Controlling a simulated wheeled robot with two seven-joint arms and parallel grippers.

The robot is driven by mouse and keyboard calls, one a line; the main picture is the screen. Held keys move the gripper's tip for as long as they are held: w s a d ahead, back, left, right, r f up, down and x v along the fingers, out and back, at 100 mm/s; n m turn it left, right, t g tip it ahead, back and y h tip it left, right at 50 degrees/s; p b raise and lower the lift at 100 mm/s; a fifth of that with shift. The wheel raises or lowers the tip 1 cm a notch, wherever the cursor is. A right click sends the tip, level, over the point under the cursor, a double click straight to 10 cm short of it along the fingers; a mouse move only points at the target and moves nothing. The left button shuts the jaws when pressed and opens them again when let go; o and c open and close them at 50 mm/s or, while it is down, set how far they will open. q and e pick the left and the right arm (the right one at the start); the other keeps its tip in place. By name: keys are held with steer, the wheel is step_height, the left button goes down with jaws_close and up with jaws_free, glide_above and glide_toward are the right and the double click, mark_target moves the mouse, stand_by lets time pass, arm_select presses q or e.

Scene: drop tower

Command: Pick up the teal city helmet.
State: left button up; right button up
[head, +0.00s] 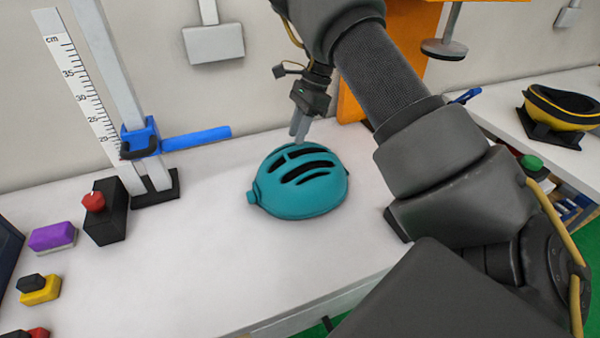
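The teal city helmet (305,192) sits on the white tabletop, dome up, with dark vent slots on its top. My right gripper (299,130) points down at the helmet's far upper edge. Its pale fingers appear close together from this angle, and whether they touch the helmet or stand just behind it is unclear. The helmet rests on the table and does not look lifted. My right arm comes in from the right and crosses in front of the table's right part. My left gripper is not in view.
Left of the helmet stands a post with a cm scale (80,85) and a blue clamp arm (195,138). A black box with a red button (105,212) and a purple block (52,236) lie further left. A yellow-black helmet (562,108) is at right. The table front is clear.

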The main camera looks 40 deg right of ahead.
mark_target(294, 147)
steer(key=shift+x, duration=2.6)
steer(key=shift+s+d, duration=0.1)
steer(key=shift+s, duration=0.05)
jaws_close()
